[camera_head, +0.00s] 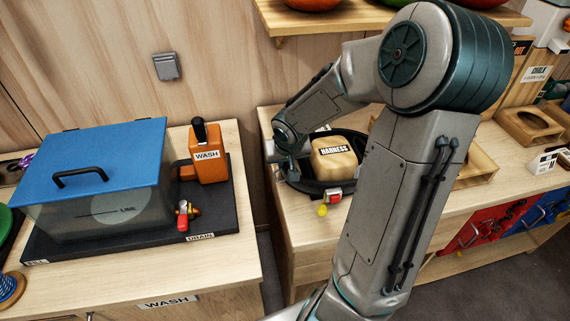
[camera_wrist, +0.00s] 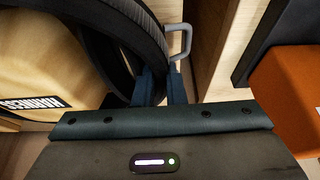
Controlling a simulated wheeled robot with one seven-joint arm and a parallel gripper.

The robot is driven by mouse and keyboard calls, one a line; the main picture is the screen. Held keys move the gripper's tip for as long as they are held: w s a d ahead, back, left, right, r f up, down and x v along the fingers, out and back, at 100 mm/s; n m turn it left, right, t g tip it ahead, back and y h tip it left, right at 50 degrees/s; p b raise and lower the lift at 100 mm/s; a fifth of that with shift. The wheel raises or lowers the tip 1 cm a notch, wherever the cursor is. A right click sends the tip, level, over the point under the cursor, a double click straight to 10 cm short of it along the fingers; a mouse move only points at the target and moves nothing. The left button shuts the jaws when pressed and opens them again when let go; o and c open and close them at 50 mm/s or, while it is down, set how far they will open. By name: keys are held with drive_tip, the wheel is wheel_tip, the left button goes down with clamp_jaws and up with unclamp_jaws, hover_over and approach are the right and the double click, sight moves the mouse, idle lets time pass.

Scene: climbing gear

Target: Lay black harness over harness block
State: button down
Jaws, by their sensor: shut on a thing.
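The black harness (camera_head: 310,187) shows in the head view as a dark loop around the lower part of the pale harness block (camera_head: 334,168), labelled HARNESS, on the right-hand counter. In the wrist view the harness (camera_wrist: 143,30) curves as a thick black band beside the block (camera_wrist: 40,55). My gripper (camera_head: 288,158) is at the left side of the loop. In the wrist view its fingers (camera_wrist: 160,88) are closed on the black band near a grey loop. My arm hides the right part of the harness, and I cannot tell whether the loop rests on the counter.
Left of the gap between counters stand an orange WASH container (camera_head: 208,160) and a clear tub with a blue lid (camera_head: 95,165). A small red item (camera_head: 333,196) and a yellow piece (camera_head: 322,210) are at the block's front. A shelf (camera_head: 330,25) hangs above.

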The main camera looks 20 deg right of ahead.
drive_tip(key=shift+r, duration=0.1)
drive_tip(key=c, duration=1.5)
unclamp_jaws()
